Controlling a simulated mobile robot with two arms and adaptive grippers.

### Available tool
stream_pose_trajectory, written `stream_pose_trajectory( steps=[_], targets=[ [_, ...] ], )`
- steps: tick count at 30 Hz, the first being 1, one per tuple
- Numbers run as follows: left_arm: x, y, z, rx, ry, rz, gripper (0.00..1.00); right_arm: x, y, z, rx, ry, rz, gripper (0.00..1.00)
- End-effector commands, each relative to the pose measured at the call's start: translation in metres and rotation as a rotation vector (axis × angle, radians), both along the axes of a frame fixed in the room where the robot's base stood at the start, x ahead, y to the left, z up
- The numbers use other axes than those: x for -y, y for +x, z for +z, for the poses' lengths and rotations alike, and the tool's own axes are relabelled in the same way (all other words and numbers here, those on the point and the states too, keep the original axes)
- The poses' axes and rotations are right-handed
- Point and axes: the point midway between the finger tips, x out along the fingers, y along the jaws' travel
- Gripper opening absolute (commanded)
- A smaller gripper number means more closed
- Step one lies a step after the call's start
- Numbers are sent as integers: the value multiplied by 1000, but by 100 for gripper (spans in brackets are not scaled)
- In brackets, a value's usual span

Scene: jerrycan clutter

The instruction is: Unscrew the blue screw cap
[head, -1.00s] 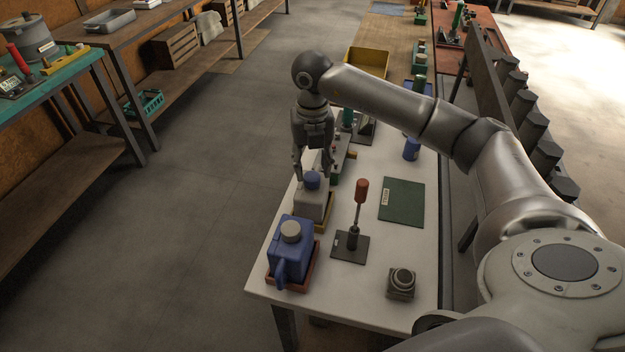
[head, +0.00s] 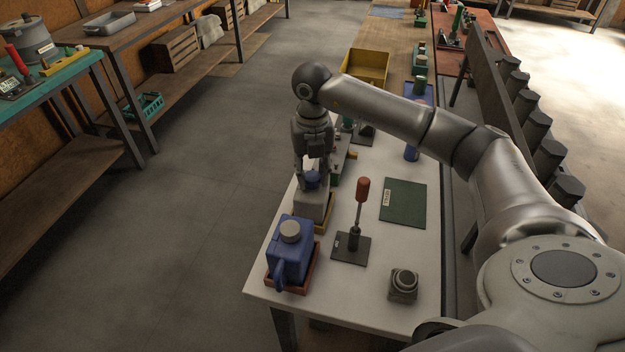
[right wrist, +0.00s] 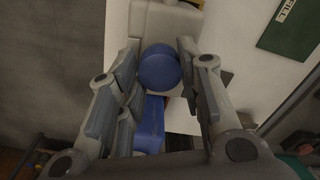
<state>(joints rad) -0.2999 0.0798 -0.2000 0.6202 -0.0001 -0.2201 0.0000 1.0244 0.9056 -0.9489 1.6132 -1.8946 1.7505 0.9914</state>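The blue screw cap (head: 312,181) sits on top of a light grey jerrycan (head: 311,207) near the table's left edge. My right gripper (head: 314,184) points straight down over it, with its fingers around the cap. In the right wrist view the round cap (right wrist: 159,68) lies between the two fingertips of my right gripper (right wrist: 160,55). The fingers are spread, with a narrow gap seeming to show beside the cap; contact is not clear. The grey jerrycan (right wrist: 168,22) shows beyond the cap. My left gripper is not in view.
A blue jerrycan (head: 287,255) with a grey cap stands close in front, in a red tray (head: 305,284). A red-handled screwdriver (head: 361,192) stands upright in a holder to the right. A green mat (head: 403,204) and a grey fitting (head: 403,285) lie on the white table (head: 350,300).

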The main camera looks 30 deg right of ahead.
Motion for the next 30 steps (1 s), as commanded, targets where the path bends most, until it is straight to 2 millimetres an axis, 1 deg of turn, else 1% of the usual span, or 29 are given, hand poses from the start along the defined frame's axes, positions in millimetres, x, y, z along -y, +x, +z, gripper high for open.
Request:
stream_pose_trajectory(
  steps=[1, 3, 7, 15, 18, 21, 30],
  targets=[
    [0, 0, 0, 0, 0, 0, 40, 0, 0, 0, 0, 0, 0, 17],
    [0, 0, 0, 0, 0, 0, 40, 0, 0, 0, 0, 0, 0, 9],
    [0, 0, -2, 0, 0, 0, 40, 0, 0, 0, 1, 0, 33, 8],
    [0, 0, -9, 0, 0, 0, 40, 0, 0, -1, 1, 0, 339, 8],
    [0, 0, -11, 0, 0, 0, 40, 0, 0, 0, 1, 0, 414, 8],
    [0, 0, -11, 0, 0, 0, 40, 0, 0, 0, 1, 0, 443, 8],
    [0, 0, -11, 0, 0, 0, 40, 0, 0, 0, 1, 0, 458, 8]
  ],
)
